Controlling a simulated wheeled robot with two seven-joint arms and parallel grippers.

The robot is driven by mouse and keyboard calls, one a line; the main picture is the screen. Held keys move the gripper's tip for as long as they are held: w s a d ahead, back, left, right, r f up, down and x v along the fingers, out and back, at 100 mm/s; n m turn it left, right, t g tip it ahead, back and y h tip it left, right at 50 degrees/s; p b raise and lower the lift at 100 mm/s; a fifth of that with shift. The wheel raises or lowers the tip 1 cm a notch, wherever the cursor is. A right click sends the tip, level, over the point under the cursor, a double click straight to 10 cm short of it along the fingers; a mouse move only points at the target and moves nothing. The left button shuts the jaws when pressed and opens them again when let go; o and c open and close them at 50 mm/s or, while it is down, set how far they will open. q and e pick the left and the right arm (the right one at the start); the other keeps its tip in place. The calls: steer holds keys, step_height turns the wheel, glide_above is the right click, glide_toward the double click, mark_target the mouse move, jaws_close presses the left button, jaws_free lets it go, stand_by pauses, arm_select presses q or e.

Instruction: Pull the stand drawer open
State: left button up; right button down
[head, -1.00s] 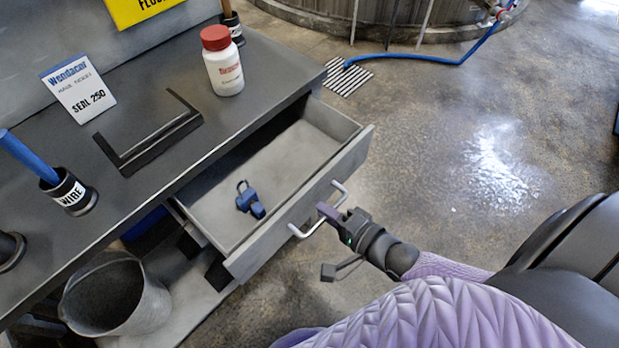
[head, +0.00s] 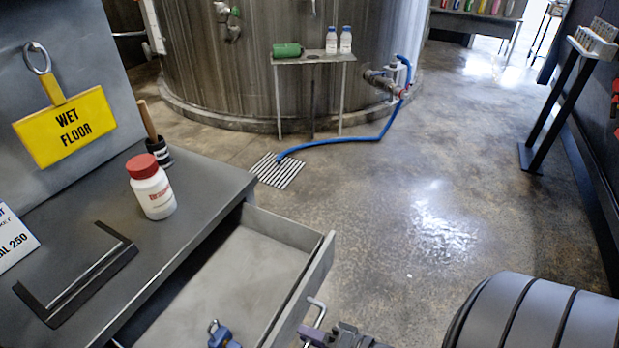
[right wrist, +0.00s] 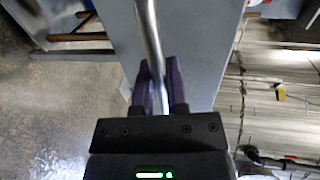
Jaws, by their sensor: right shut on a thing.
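The stand drawer (head: 292,306) is grey and stands pulled out from under the dark bench top in the head view. A blue object (head: 222,337) lies inside it. Its metal bar handle (head: 317,312) is on the front panel. My right gripper (head: 322,335) is at the handle, partly cut off by the bottom edge. In the right wrist view, the handle bar (right wrist: 150,35) runs between the purple fingers of my right gripper (right wrist: 160,78), which is shut on it before the grey drawer front (right wrist: 196,45). My left gripper is out of view.
A floor grate (head: 290,171) and blue hose lie beyond, before a large tank (head: 260,90).

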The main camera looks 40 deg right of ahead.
steer(key=c, duration=0.8)
jaws_free()
steer(key=shift+o, duration=0.6)
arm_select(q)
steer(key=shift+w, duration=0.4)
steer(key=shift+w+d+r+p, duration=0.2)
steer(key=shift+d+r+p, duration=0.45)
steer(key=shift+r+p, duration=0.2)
arm_select(e)
steer(key=v, duration=1)
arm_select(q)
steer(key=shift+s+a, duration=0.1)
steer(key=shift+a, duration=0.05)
